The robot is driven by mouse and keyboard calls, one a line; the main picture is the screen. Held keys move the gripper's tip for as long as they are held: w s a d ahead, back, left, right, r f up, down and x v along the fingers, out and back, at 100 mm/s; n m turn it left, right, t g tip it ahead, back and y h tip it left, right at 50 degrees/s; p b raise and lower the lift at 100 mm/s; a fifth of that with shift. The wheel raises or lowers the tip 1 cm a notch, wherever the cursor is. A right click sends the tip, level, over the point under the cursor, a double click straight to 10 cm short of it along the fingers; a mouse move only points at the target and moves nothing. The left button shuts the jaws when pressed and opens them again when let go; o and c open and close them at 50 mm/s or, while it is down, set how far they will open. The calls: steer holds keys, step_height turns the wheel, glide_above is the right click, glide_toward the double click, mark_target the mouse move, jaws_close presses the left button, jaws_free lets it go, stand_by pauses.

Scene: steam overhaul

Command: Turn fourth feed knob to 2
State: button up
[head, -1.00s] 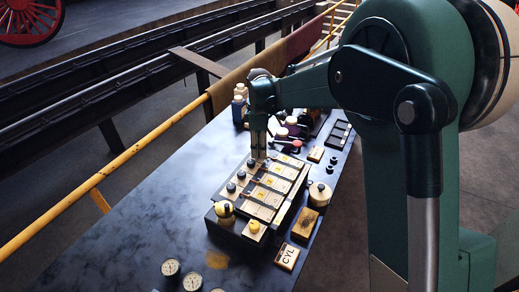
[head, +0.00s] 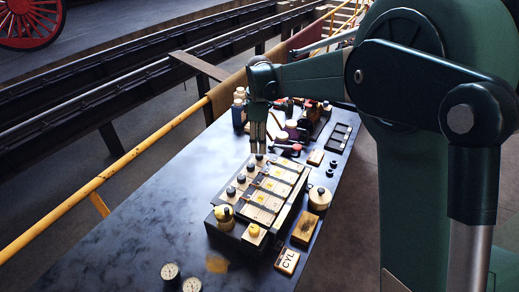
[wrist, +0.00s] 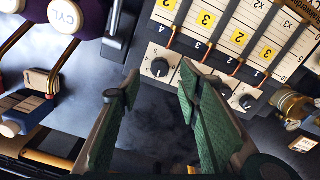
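The feed unit (head: 255,200) is a dark box with cream, yellow-tagged plates on the table and a row of black knobs along its left side. In the wrist view the fourth knob (wrist: 159,67) is black on a cream dial with small numerals, beside the plate marked 4. Its pointer setting is too small to read. My gripper (wrist: 159,82) is open and empty, its green fingers on either side of the line to this knob, with the tips just short of it. In the head view my gripper (head: 257,150) points down over the far end of the knob row.
Another black knob (wrist: 247,101) sits to the right, near a brass fitting (wrist: 292,104). A CYL-marked purple part (wrist: 68,14) and tan blocks (wrist: 42,82) lie left. The table's left side is clear.

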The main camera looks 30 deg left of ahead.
mark_target(259, 154)
step_height(259, 154, up, 6)
steer(key=shift+r, duration=0.25)
stand_by(0.5)
steer(key=s+d+r+m+t, duration=0.1)
steer(key=s+d+r+m, duration=0.2)
steer(key=d, duration=0.9)
steer(key=d+r+m+t+y, duration=0.1)
steer(key=d+r+m, duration=0.3)
steer(key=d, duration=0.7)
steer(key=s+d+r+m+t, duration=0.1)
steer(key=s+d+r+m, duration=0.2)
steer(key=d, duration=0.9)
steer(key=s+d+f+m+t, duration=0.2)
steer(key=s+d+m, duration=0.4)
steer(key=s+d, duration=0.4)
steer(key=s+d+f+m+t+h, duration=0.1)
steer(key=s+d+f+m+t, duration=0.1)
steer(key=s+d+f+m, duration=0.3)
steer(key=shift+s+d+f+m+b, duration=0.1)
steer(key=shift+s+d+m+b, duration=0.15)
steer(key=shift+s+d, duration=1.8)
steer(key=shift+s+d+f+m+b, duration=0.1)
steer(key=shift+s+d+m, duration=0.25)
steer(key=shift+d, duration=3.3)
